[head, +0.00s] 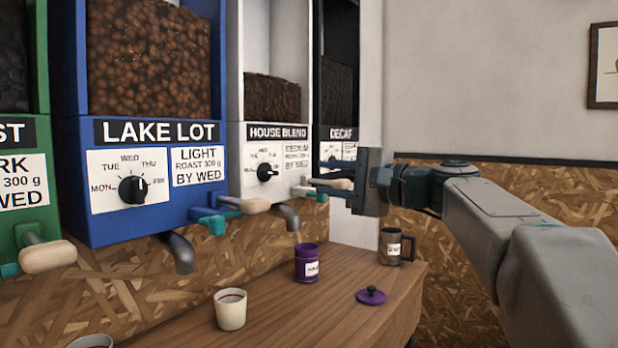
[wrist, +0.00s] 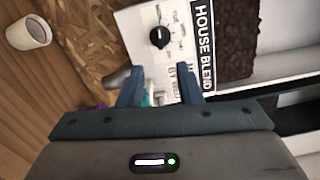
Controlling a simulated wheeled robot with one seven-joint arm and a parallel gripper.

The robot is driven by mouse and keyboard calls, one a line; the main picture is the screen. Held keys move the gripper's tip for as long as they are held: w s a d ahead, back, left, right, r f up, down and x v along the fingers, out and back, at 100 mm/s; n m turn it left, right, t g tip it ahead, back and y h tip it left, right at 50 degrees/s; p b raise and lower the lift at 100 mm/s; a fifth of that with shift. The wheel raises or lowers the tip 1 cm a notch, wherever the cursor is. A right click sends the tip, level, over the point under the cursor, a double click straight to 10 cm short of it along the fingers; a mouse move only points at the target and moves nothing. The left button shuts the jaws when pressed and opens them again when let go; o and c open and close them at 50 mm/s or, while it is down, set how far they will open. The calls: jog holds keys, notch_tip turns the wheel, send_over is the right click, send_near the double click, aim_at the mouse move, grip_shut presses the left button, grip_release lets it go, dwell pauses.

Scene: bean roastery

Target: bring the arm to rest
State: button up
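My gripper (head: 314,186) is in front of the HOUSE BLEND dispenser (head: 270,145), at the height of its lower panel edge. In the wrist view my gripper (wrist: 161,70) has its two fingers apart, with the white panel (wrist: 165,40) beyond them. A bit of teal lever shows between the fingers. The pale handle (head: 301,191) of that dispenser is close to the fingertips in the head view; I cannot tell whether they touch it. My arm (head: 495,205) reaches in from the right.
A purple canister (head: 307,262), a white cup (head: 231,310), a purple lid (head: 371,296) and a dark mug (head: 392,247) stand on the wooden counter (head: 300,325) below. LAKE LOT (head: 158,131) and DECAF (head: 343,133) dispensers flank HOUSE BLEND.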

jog(key=shift+s+d, duration=0.35)
jog(key=shift+d, duration=0.15)
jog(key=s+a+f+n+g+h+p, duration=0.1)
jog(key=s+f+n+g+h+p, duration=0.2)
jog(key=s+f+g+h+p, duration=0.55)
jog(key=s+d+f+n+h+p, duration=0.2)
jog(key=s+d+f+n+p, duration=0.1)
jog(key=s+p, duration=0.4)
jog(key=s+d+f+n+h+p, duration=0.3)
jog(key=s+d+f+p, duration=0.2)
jog(key=s+f+p, duration=0.2)
jog(key=shift+s+d+h, duration=0.15)
jog(key=shift+s+h, duration=0.2)
jog(key=shift+s, duration=0.95)
